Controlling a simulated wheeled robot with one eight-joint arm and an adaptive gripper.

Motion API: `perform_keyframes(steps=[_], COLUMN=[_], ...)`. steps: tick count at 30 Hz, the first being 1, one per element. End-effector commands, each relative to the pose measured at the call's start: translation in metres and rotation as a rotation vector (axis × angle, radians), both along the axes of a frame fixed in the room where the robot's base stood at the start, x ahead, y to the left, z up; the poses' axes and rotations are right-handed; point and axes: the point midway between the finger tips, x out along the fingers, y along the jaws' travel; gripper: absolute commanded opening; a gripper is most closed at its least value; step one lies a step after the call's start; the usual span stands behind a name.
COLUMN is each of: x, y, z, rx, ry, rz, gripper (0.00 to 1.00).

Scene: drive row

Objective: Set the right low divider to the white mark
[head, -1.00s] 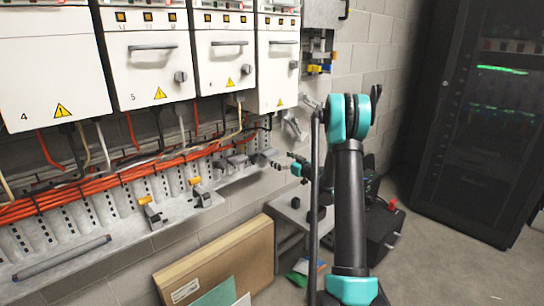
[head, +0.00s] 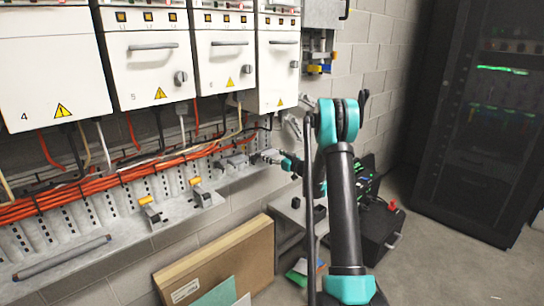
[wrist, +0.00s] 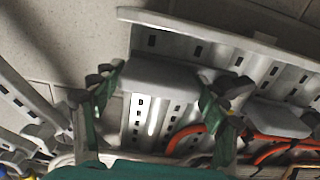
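A grey low divider block (wrist: 165,75) lies across the slotted metal tray in the wrist view. My gripper (wrist: 158,88) is open, with one dark-tipped finger near each end of this block. I cannot tell whether the fingers touch it. A bright white strip (wrist: 152,116) shows on the slotted tray just below the block; I cannot tell whether it is the mark or glare. In the head view my gripper (head: 270,157) is at the right end of the tray, beside small grey blocks (head: 232,163). Its fingertips are too small there to read.
Another grey block (wrist: 277,120) sits to the right in the wrist view, near orange cables (wrist: 190,133). In the head view, orange cables (head: 100,183) run along the tray below the drive cabinets (head: 150,60). A cardboard box (head: 225,265) leans below.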

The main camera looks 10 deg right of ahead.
Motion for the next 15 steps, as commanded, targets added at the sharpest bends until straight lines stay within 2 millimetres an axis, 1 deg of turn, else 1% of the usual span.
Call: perform_keyframes(steps=[1, 2, 10, 13, 15], x=[-0.0001, -0.0001, -0.0002, -0.0002, -0.0001], y=[0.0002, 0.0, 0.0001, 0.0001, 0.0002], z=[0.0, 0.0, 0.0, 0.0016, 0.0067], rx=[0.0, 0.0, 0.0, 0.0, 0.0], ry=[0.0, 0.0, 0.0, 0.0, 0.0], rz=[0.0, 0.0, 0.001, 0.001, 0.001], gripper=[0.59, 0.56, 0.22, 0.21, 0.21])
